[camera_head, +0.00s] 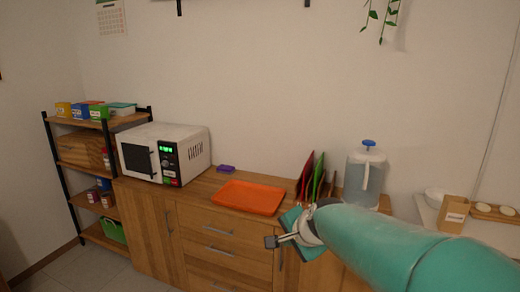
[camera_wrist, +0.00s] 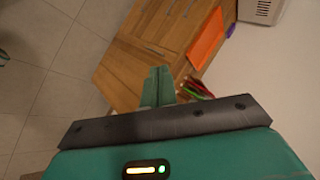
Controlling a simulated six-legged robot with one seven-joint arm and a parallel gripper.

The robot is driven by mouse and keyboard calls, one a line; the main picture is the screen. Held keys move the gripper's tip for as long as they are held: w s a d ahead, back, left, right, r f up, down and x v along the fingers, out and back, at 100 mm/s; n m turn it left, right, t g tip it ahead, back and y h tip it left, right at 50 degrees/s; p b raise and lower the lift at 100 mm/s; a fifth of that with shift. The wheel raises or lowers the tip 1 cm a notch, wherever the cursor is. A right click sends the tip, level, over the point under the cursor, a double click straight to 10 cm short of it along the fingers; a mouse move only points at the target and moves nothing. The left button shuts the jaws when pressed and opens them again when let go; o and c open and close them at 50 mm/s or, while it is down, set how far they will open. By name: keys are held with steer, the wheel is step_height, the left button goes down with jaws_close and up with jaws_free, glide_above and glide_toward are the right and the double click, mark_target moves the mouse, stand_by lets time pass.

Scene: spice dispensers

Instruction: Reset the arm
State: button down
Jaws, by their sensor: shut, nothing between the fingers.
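My teal arm (camera_head: 400,240) reaches in from the lower right in the head view. My gripper (camera_head: 271,241) is shut and empty, held in front of the wooden cabinet's drawers. In the wrist view my gripper (camera_wrist: 159,72) shows as two teal fingers close together, with nothing between them. The wrist view is turned, with the cabinet (camera_wrist: 150,50) behind the fingers and tiled floor at left. No spice dispenser can be made out clearly.
An orange tray (camera_head: 248,198) lies on the cabinet top (camera_head: 205,190), right of a white microwave (camera_head: 163,152). A rack of coloured boards (camera_head: 312,178) and a clear pitcher (camera_head: 364,175) stand further right. A shelf unit (camera_head: 88,170) is at left.

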steer(key=s+d+n+h, duration=0.1)
steer(key=s+d+n, duration=0.2)
steer(key=s, duration=0.5)
steer(key=s+d+n+g+h, duration=0.1)
steer(key=s+n, duration=0.3)
steer(key=s, duration=0.4)
steer(key=s+d+f+n+g+h, duration=0.1)
steer(key=s+d+n, duration=0.2)
steer(key=s, duration=0.5)
steer(key=shift+d+n, duration=0.3)
steer(key=shift+d, duration=0.5)
